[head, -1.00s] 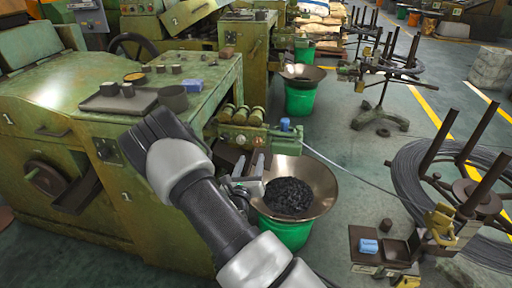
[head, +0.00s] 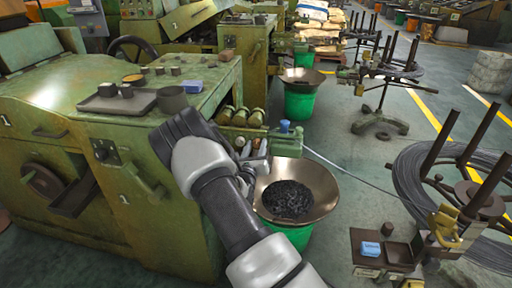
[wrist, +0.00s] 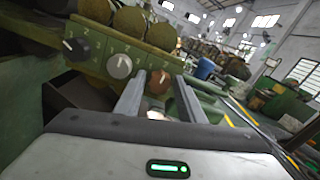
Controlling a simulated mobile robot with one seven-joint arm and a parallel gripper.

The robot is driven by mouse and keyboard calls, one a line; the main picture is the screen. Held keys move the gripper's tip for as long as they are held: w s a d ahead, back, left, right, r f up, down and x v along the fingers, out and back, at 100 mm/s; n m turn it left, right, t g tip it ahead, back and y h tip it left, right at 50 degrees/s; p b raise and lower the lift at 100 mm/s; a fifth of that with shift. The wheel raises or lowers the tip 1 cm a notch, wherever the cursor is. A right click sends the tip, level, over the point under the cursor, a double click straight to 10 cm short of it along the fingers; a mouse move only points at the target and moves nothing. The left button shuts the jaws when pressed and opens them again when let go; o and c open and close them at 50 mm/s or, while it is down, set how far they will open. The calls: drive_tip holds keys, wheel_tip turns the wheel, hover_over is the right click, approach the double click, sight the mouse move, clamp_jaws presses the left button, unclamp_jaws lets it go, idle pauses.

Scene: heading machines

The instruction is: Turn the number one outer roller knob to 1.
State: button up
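A green roller panel (wrist: 100,50) with several knobs fills the upper left of the wrist view. A dark knob (wrist: 77,48) with a white pointer is at the left, a grey round knob (wrist: 119,66) is in the middle, and a reddish-brown knob (wrist: 158,83) is at the right. I cannot tell which is the number one outer roller knob. My gripper (wrist: 160,76) is open. Its fingers appear either side of the brown knob; contact cannot be told. In the head view my gripper (head: 253,149) is by the panel's front, partly hidden by my arm.
Rollers (head: 240,115) lie above the panel. A blue-topped part (head: 284,126) is at the panel's right end. A wide bowl (head: 323,184) of dark pieces on a green bucket stands close below my gripper. The machine body (head: 150,205) is to the left.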

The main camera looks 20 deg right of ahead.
drive_tip(key=c, duration=0.7)
drive_tip(key=shift+n+p, duration=0.3)
drive_tip(key=shift+r+n+p, duration=0.1)
drive_tip(key=shift+n+p, duration=0.7)
drive_tip(key=shift+n, duration=0.1)
drive_tip(key=n+p, duration=0.2)
drive_tip(key=n, duration=0.1)
drive_tip(key=shift+a, duration=0.1)
drive_tip(key=n+p, duration=0.2)
drive_tip(key=n, duration=0.1)
drive_tip(key=shift+n, duration=0.4)
drive_tip(key=shift+f+n+p, duration=0.2)
drive_tip(key=shift+n+p, duration=0.55)
drive_tip(key=shift+n, duration=0.55)
